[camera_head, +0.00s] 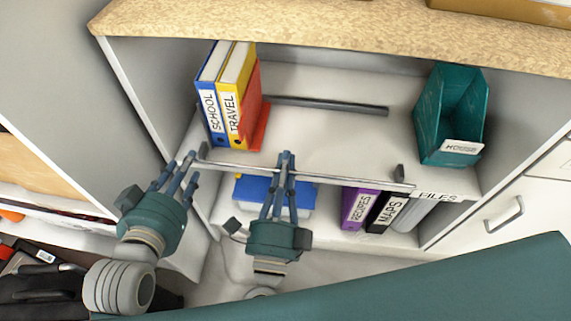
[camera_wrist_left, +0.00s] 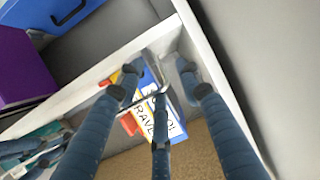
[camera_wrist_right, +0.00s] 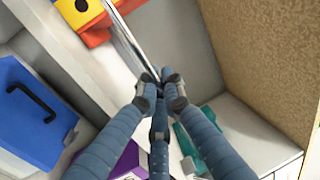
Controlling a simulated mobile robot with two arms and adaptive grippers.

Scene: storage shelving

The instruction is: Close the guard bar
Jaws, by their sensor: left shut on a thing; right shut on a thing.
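The guard bar (camera_head: 345,180) is a thin grey metal rail running across the front of the shelf, roughly along its front edge. A dark bracket stands near each end of it. My left gripper (camera_head: 187,165) is shut on the bar near its left end, close to the shelf's side wall. My right gripper (camera_head: 285,162) is shut on the bar left of its middle. In the right wrist view the bar (camera_wrist_right: 131,40) runs into the closed fingers (camera_wrist_right: 160,85). In the left wrist view the fingers (camera_wrist_left: 158,80) hide part of the bar.
Blue, yellow and red binders (camera_head: 232,100) stand on the shelf at the left. A teal file holder (camera_head: 448,115) stands at the right. A dark strip (camera_head: 325,105) lies further back. Below are a blue box (camera_head: 262,190) and several binders (camera_head: 360,207). The shelf's middle is clear.

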